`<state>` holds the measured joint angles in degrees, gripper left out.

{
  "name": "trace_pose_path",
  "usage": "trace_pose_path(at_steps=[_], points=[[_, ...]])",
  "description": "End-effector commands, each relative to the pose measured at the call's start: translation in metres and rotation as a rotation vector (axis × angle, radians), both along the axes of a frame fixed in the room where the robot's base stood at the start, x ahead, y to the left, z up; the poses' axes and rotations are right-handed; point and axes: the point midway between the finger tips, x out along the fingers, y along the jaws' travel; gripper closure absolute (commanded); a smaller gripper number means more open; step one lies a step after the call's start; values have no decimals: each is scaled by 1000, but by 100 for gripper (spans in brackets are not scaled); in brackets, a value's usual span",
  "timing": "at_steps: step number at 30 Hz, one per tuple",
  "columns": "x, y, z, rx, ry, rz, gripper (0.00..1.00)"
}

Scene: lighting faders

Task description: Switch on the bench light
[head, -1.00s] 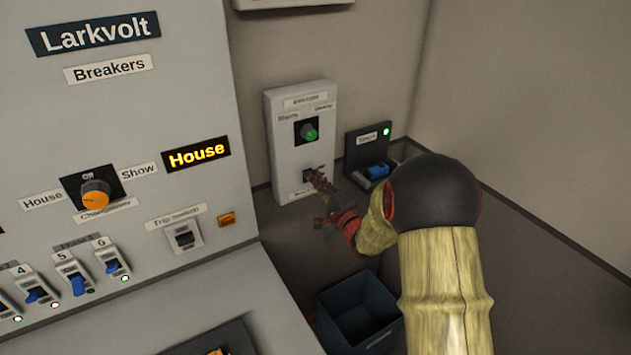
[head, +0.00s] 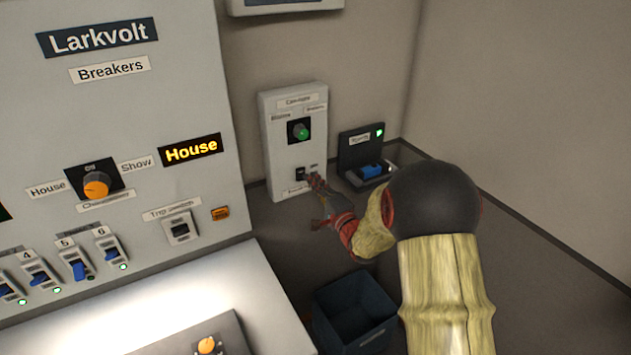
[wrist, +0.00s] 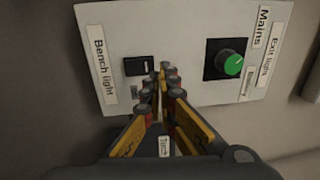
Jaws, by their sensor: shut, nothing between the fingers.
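The bench light switch is a black rocker (wrist: 138,66) in the wrist view, beside a white "Bench light" label (wrist: 103,70). It sits low on the pale wall box (head: 283,150), and the rocker also shows in the head view (head: 299,174). My gripper (wrist: 167,72) has its fingers together and empty, with the tips just beside the rocker. In the head view my gripper (head: 316,182) is at the box's lower right edge. Contact with the rocker cannot be told. The bench top (head: 215,295) is brightly lit.
A green knob (wrist: 232,64) sits on the same box. A dark holder (head: 360,150) with a blue item and green lamp stands to its right. The breaker panel (head: 120,120) is at left. A dark bin (head: 352,310) stands below my arm.

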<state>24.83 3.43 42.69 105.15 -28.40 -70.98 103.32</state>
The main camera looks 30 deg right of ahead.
Motion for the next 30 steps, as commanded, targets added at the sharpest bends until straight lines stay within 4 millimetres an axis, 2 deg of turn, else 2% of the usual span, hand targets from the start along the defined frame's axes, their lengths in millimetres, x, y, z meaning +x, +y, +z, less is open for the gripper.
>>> trace_pose_path(at_steps=[16, 21, 30], points=[[-83, -6, 12, 0, 0, -5, 100], [-93, -5, 13, -1, -1, -2, 100], [-95, -5, 12, -1, -1, -2, 100]])
